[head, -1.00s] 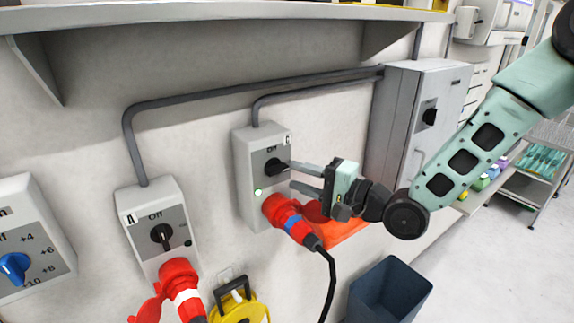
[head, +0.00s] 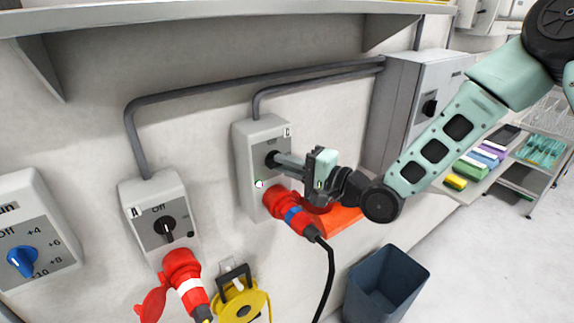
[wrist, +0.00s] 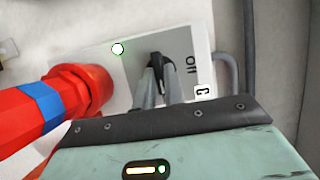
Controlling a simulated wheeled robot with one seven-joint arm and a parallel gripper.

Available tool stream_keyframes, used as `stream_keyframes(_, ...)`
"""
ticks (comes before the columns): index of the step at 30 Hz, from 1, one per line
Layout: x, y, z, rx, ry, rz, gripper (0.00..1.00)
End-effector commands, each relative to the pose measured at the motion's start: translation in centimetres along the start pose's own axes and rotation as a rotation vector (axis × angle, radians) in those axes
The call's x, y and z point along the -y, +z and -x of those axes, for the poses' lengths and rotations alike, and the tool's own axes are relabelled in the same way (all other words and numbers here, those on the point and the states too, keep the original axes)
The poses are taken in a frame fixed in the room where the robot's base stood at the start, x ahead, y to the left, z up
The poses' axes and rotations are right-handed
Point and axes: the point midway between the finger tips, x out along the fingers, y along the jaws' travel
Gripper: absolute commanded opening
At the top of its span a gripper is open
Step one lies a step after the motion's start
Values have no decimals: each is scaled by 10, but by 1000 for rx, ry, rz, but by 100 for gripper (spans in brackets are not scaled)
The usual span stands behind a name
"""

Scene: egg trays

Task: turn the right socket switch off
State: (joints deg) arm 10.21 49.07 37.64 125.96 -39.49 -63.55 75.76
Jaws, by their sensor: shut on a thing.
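The right socket box (head: 246,198), marked C, is grey and fixed to the wall. Its black rotary switch (head: 270,158) sits near the top; it also shows in the wrist view (wrist: 156,62). My gripper (head: 276,160) reaches in from the right and is shut on the switch knob, with the two fingers on either side of it in the wrist view (wrist: 156,88). The fingers partly hide the knob. The "Off" mark is beside the knob in the wrist view. A small light (head: 259,184) on the box appears white with a green edge.
A red plug with a blue band (head: 291,213) sits in the socket just below my gripper, its black cable hanging down. The left socket box (head: 147,203), marked A, has its own switch and red plug. A shelf (head: 200,14) runs above; a bin (head: 370,295) stands below.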

Motion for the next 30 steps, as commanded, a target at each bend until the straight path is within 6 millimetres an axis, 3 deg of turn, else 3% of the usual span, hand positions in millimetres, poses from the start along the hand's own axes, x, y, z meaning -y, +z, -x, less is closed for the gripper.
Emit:
stream_keyframes(11, 1, 0, 0, 0, 58, 141, 0)
stream_keyframes(30, 2, 3, -1, 0, 284, 691, 0)
